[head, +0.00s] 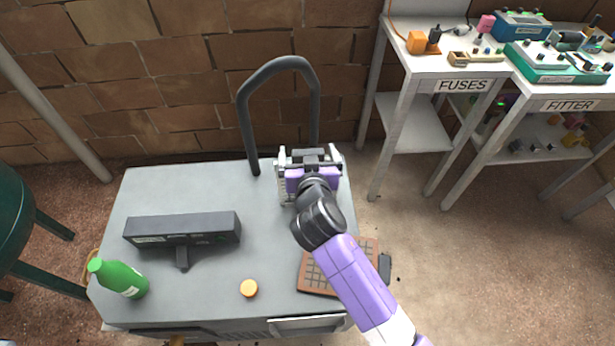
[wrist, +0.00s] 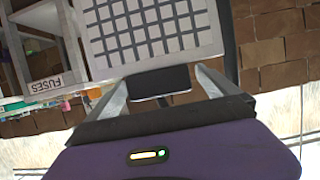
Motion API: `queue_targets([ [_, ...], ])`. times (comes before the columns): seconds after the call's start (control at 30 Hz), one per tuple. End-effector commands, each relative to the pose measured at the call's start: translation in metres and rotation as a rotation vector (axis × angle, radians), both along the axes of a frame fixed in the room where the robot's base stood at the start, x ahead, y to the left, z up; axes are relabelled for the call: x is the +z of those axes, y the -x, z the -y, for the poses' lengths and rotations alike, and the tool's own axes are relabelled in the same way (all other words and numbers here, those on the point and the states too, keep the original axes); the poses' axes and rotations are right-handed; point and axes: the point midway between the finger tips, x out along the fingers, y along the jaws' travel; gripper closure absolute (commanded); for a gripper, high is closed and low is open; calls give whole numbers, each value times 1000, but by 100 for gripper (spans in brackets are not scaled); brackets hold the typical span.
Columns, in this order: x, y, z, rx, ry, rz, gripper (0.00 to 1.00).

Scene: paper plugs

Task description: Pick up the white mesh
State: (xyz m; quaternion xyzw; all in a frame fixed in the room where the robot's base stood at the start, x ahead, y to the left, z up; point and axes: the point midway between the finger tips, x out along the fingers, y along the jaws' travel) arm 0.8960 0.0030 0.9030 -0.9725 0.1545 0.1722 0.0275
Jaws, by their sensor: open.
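The cart's black handle (head: 243,115) rises behind. Labelled white tables (head: 425,68) stand right.

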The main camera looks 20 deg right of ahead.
Motion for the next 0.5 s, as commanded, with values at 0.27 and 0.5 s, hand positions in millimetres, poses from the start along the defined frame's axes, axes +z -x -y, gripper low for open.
queue_targets([
  [0.27, -8, -23, 7, 1, 1, 0, 2],
  [0.5, -8, -23, 7, 1, 0, 1, 8],
])
